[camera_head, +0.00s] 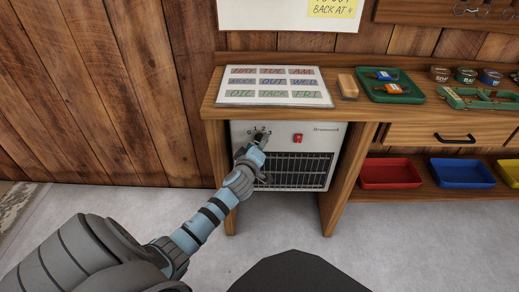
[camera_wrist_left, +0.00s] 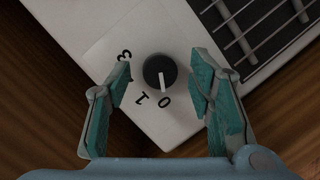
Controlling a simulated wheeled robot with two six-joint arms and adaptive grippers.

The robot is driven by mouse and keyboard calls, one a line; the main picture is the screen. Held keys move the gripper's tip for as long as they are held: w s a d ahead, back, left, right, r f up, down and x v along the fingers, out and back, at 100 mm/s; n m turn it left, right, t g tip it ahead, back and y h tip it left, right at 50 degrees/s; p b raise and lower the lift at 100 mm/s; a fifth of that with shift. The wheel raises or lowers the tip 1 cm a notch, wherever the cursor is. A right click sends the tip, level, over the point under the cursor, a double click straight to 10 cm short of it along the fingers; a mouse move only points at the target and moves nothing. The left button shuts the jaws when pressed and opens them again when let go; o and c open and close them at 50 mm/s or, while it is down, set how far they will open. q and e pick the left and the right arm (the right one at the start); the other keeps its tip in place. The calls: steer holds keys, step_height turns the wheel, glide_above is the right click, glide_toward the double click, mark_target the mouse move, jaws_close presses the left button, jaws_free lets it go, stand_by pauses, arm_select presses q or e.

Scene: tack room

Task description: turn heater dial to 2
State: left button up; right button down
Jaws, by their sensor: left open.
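The white heater (camera_head: 322,141) stands under the wooden bench, with a dark grille and a red switch (camera_head: 298,138). Its round black dial (camera_wrist_left: 160,72) shows in the left wrist view; the white pointer line is toward the 0. The printed 0, 1 and 3 are readable, while the 2 is not visible there, seemingly behind a finger. My left gripper (camera_head: 257,143) is at the heater's upper left front. In the left wrist view its open teal-padded fingers (camera_wrist_left: 166,88) are on either side of the dial, apart from it. My right gripper is not in view.
The bench top (camera_head: 355,115) overhangs the heater and carries a label sheet (camera_head: 275,103), a sponge-like block (camera_head: 348,86) and a green tray (camera_head: 404,81). A red bin (camera_head: 390,187) and blue bin (camera_head: 460,187) sit on the shelf at right. Floor in front is clear.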

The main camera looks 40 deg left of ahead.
arm_select(q)
steer(key=shift+w+a, duration=0.2)
steer(key=shift+w, duration=0.1)
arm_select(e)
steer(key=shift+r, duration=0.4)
arm_select(q)
steer(key=c, duration=0.9)
steer(key=shift+d, duration=0.2)
steer(key=shift+c, duration=1.2)
steer(key=shift+a, duration=0.1)
jaws_close()
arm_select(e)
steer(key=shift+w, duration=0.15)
